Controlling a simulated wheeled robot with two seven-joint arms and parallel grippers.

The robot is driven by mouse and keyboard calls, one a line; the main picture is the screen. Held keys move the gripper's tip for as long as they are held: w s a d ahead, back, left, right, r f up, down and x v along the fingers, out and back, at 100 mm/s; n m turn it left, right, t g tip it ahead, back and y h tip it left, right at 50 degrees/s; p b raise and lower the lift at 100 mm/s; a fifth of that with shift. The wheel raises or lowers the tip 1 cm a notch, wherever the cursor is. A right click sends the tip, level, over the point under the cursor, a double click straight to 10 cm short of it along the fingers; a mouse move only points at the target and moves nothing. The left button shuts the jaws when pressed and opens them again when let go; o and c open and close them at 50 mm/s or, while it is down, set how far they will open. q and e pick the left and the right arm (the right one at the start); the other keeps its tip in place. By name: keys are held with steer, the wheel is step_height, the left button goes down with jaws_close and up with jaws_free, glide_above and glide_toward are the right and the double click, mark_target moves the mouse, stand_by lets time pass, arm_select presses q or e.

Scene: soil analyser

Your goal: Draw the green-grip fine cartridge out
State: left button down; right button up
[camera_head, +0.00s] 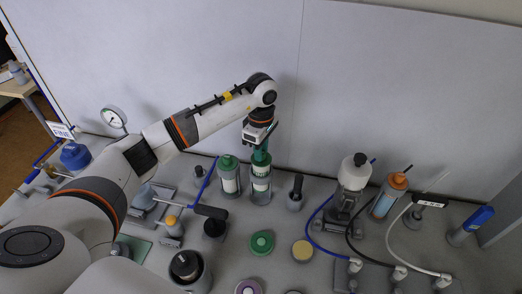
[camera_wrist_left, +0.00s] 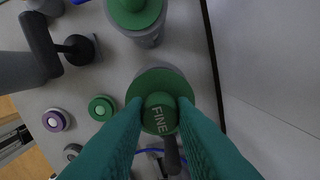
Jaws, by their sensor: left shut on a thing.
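The green-grip fine cartridge (camera_head: 260,171) stands upright in a clear-looking cylindrical holder (camera_head: 260,198) near the back middle of the bench. Its round green grip (camera_wrist_left: 159,116) carries the word FINE in the left wrist view. My left gripper (camera_head: 262,148) comes down from above and is shut on this grip, with one teal finger on each side (camera_wrist_left: 160,101). How far the cartridge sits inside its holder is hard to tell. My right gripper is not in view.
A similar green-topped cylinder (camera_head: 228,174) stands close on the left; it also shows in the left wrist view (camera_wrist_left: 138,12). A black-handled tool (camera_head: 296,192) stands to the right. The wall is close behind.

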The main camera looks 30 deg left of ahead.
arm_select(q)
step_height(320, 180, up, 13)
steer(key=p, duration=0.6)
steer(key=shift+r+p, duration=0.15)
steer(key=shift+p, duration=0.15)
stand_by(1.3)
